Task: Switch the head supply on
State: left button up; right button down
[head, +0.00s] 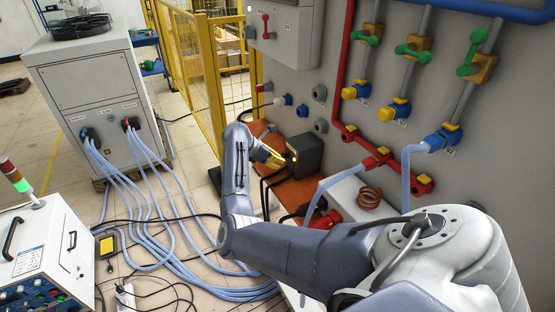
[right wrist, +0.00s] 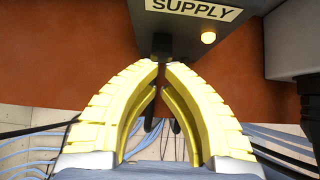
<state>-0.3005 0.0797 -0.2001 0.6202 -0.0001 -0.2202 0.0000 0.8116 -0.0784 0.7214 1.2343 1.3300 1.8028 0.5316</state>
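The head supply (head: 305,152) is a dark grey box on the orange-brown surface beside the grey panel wall. In the right wrist view its face carries a label ending in "SUPPLY" (right wrist: 195,8) and a glowing warm-yellow lamp (right wrist: 208,38). A dark stub (right wrist: 161,44) sticks out from that face below the label. My right gripper (right wrist: 162,66) has its yellow fingers drawn together, tips nearly meeting right at the stub. Whether the stub's end lies between the tips is unclear. In the head view the right gripper (head: 274,158) is at the box's left side. My left gripper is out of view.
A white unit with a copper coil (head: 369,197) and red and blue pipe valves (head: 396,108) stand right of the box. A yellow fence (head: 207,75) is behind. Blue hoses (head: 180,235) and black cables cover the floor at left.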

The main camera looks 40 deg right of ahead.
jog(key=shift+d+r, duration=0.1)
jog(key=shift+r, duration=0.1)
jog(key=w+a+r, duration=0.1)
jog(key=a+r, duration=0.3)
jog(key=r, duration=0.4)
jog(key=shift+a+r, duration=0.15)
jog(key=shift+r, duration=0.2)
dwell(0.3)
